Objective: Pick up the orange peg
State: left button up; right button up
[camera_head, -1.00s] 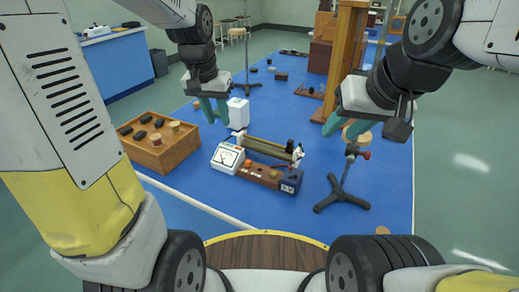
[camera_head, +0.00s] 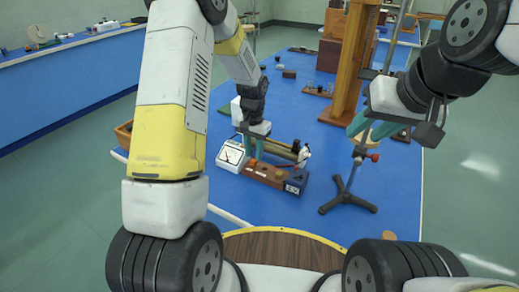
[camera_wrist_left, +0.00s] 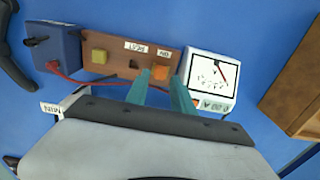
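The orange peg (camera_wrist_left: 160,72) stands on a brown wooden board (camera_wrist_left: 118,66), between a small dark slot and the white meter, in the left wrist view. My left gripper (camera_wrist_left: 160,88) is open, its two teal fingertips on either side of the peg's near edge. I cannot tell whether they touch it. In the head view my left gripper (camera_head: 253,151) points down over the board's left part, and its fingers largely hide the peg. My right gripper (camera_head: 371,129) is open and empty, beside the stand rod at the right.
A white meter (camera_head: 231,154) adjoins the board's left end, and a dark blue box (camera_head: 296,183) its right end. A yellow peg (camera_wrist_left: 98,55) is on the same board. A black tripod stand (camera_head: 348,197) stands to the right. A wooden box (camera_head: 124,135) is partly hidden behind my left arm.

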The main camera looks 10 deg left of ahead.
aim_at(254, 164)
pick_arm(q)
jog(key=shift+f, duration=1.4)
grip_shut()
jog(key=shift+r, duration=0.1)
